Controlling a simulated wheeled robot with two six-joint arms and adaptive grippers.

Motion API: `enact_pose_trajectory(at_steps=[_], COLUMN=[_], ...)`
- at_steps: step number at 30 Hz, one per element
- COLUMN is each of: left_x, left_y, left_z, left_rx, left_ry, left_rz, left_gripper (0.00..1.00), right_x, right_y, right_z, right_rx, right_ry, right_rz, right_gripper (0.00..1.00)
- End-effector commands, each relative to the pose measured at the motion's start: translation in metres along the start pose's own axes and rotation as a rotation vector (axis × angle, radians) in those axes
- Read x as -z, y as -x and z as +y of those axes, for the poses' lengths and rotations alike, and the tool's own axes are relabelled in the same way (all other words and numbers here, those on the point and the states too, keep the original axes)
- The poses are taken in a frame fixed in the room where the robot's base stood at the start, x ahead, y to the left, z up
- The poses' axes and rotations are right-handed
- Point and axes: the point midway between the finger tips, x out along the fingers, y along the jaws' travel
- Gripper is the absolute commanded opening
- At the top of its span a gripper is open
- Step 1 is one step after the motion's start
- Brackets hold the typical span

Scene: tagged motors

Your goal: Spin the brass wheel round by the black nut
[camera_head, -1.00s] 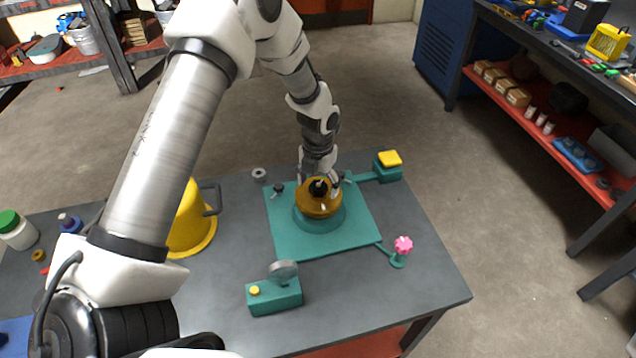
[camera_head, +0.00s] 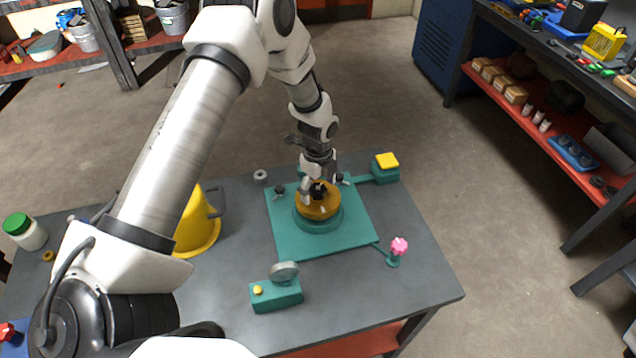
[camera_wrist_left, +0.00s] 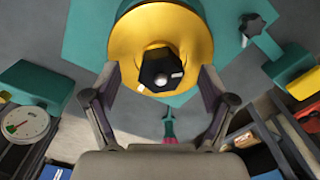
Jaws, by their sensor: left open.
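The brass wheel (camera_head: 318,211) sits on a round teal base on the teal plate (camera_head: 358,232), on the grey table. The black nut (camera_head: 318,189) stands up from the wheel. In the left wrist view the brass wheel (camera_wrist_left: 125,45) fills the upper middle, and the black nut (camera_wrist_left: 161,70) shows a white mark on its face. My left gripper (camera_head: 318,188) is over the wheel, reaching down from behind. In the wrist view its open fingers (camera_wrist_left: 161,85) stand on either side of the nut, with a gap on both sides. My right gripper is not in view.
A teal box with a yellow button (camera_head: 386,161) stands behind right, and a pink knob (camera_head: 399,246) stands at the plate's front right. A teal box with a round dial (camera_head: 276,294) is in front. A yellow funnel-like vessel (camera_head: 197,228) stands left.

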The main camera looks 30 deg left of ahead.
Motion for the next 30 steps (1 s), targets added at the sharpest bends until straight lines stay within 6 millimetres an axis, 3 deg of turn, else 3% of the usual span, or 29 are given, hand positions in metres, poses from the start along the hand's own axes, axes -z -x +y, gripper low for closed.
enact_pose_trajectory(at_steps=[3,8,9,14,17,30], left_x=[0.000,0.000,0.000,0.000,0.000,0.000], left_y=[-0.001,-0.001,-0.001,-0.001,-0.004,-0.003], left_z=[0.000,0.000,0.000,0.001,0.001,0.002], left_rx=[0.000,0.000,0.000,-0.001,-0.001,-0.001], left_ry=[-0.002,-0.004,-0.004,-0.013,-0.122,-1.126], left_rz=[0.000,0.000,0.000,0.000,0.001,0.002], left_gripper=[0.83,0.27,0.22,0.22,0.23,0.20], right_x=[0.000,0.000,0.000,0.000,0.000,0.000], right_y=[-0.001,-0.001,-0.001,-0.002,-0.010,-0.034], right_z=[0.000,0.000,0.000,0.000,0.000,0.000], right_rx=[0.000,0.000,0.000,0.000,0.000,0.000], right_ry=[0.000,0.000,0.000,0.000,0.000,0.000], right_rz=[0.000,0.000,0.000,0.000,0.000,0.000], right_gripper=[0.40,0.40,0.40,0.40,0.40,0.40])
